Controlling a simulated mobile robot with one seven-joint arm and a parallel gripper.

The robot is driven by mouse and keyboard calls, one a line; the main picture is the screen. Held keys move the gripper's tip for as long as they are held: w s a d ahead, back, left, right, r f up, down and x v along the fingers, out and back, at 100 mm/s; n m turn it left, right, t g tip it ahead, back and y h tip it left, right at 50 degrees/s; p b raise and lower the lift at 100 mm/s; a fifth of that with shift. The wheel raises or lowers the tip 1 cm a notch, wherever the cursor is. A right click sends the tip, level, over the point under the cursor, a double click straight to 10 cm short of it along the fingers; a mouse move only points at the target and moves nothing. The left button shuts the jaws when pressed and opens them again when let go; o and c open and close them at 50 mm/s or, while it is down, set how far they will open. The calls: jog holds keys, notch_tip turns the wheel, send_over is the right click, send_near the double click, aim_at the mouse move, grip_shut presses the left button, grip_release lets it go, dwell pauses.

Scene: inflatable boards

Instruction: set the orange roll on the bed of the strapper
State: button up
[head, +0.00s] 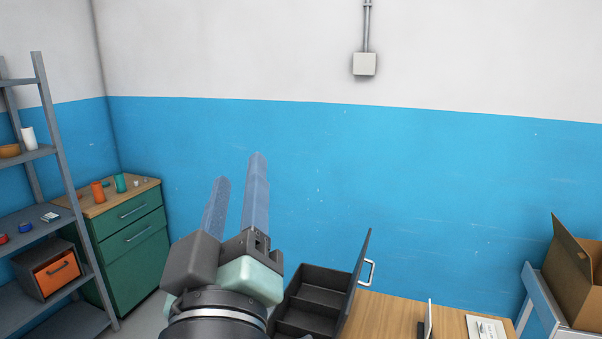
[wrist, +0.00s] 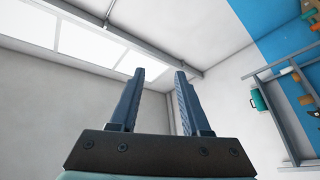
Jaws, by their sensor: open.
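An orange cylinder (head: 98,192), which looks like the orange roll, stands upright on the wooden top of the green cabinet (head: 128,247) at the left. My gripper (head: 240,168) is raised in the middle of the head view, fingers up, open and empty, right of the cabinet and well apart from the cylinder. The wrist view shows its two fingers apart (wrist: 160,75) with nothing between them. A pale-and-blue stand (head: 540,302) at the far right may be the strapper; its lower part is cut off and I cannot tell its bed.
A teal cylinder (head: 120,183) and small items share the cabinet top. A grey shelf rack (head: 60,170) stands left. A black open case (head: 318,290) sits by the wooden table (head: 375,315). An open cardboard box (head: 578,275) is at far right.

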jog(key=s+d+r+m+t, duration=0.2)
jog(key=s+d+r+m, duration=0.1)
jog(key=r, duration=0.4)
jog(key=s+d+r+m+t+h, duration=0.1)
jog(key=s+d+r+m+t, duration=0.2)
jog(key=s+r+m, duration=0.2)
notch_tip(320, 180, up, 2)
jog(key=shift+s+r, duration=0.2)
jog(key=shift+r, duration=0.05)
jog(key=shift+d, duration=0.1)
jog(key=shift+f+b, duration=0.45)
jog(key=shift+f, duration=0.05)
